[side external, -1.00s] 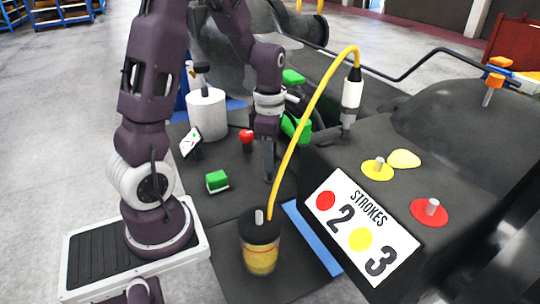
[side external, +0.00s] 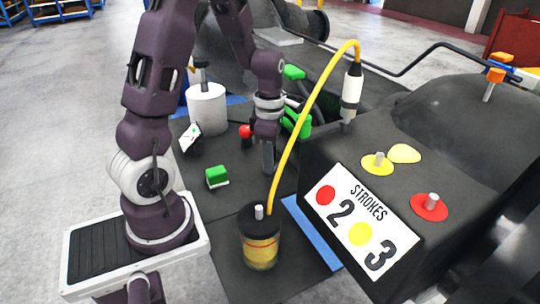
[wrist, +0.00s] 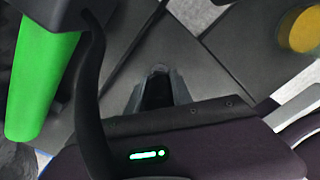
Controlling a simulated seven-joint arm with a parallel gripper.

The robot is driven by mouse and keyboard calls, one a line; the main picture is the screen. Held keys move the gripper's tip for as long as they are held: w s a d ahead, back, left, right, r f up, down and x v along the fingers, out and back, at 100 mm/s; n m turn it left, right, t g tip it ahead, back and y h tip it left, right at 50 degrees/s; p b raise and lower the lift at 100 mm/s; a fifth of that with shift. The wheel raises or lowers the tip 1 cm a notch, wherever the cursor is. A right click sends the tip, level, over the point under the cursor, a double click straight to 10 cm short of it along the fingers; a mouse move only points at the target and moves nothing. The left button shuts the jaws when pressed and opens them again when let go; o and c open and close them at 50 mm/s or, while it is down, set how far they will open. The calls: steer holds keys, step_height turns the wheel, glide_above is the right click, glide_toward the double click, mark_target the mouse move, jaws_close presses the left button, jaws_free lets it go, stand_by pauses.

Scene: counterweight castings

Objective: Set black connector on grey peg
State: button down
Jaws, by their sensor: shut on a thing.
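A connector (side external: 352,90) with black upper part and white body stands upright at the end of the yellow hose (side external: 312,95), at the back left of the dark block. A short grey stub (side external: 346,127) shows below it; I cannot tell how they are seated. Grey pegs also rise from the yellow disc (side external: 379,159) and the red disc (side external: 432,199). My gripper (side external: 268,170) points down behind the hose, left of the block and apart from the connector. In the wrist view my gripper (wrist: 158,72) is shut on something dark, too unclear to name.
A jar (side external: 260,245) with yellow contents stands at the front, joined to the hose. A green block (side external: 217,177), red knob (side external: 245,131) and white cylinder (side external: 207,110) stand on the mat. The STROKES sign (side external: 345,210) fronts the block. Green parts (side external: 297,125) lie close behind my gripper.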

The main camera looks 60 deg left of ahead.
steer(key=shift+f, duration=0.55)
steer(key=c, duration=1.1)
jaws_free()
steer(key=shift+o, duration=0.2)
step_height(320, 180, up, 7)
